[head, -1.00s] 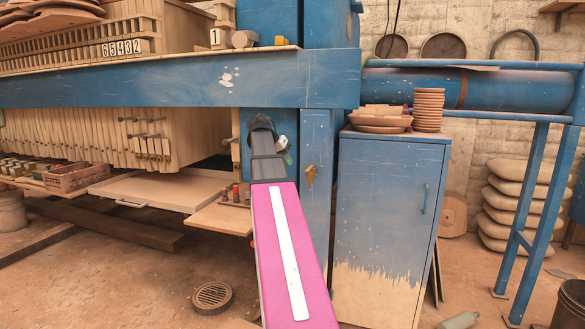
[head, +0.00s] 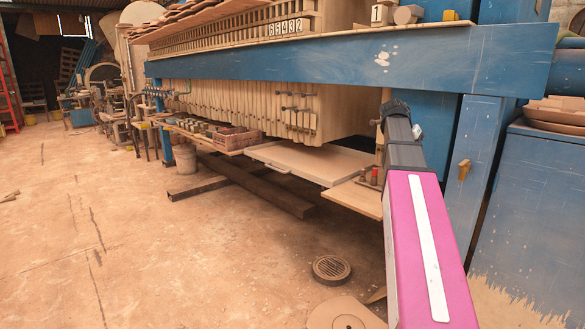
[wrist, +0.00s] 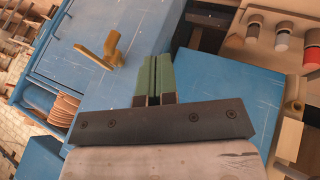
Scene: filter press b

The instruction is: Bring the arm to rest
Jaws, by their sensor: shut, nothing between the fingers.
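My arm (head: 425,240), with a pink link and a dark grey far end, reaches forward at the right of the head view. Its far end stands in front of the press's blue frame. In the wrist view, the two green fingers of my gripper (wrist: 154,80) lie side by side, shut with nothing between them. My gripper's fingers cannot be made out in the head view.
A blue cabinet (head: 530,215) stands right of my arm, with stacked clay dishes (head: 555,115) on top. The blue beam (head: 350,60) crosses above. A wooden shelf (head: 352,199) with small red-topped things lies left of the arm. The floor at left (head: 130,240) is open.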

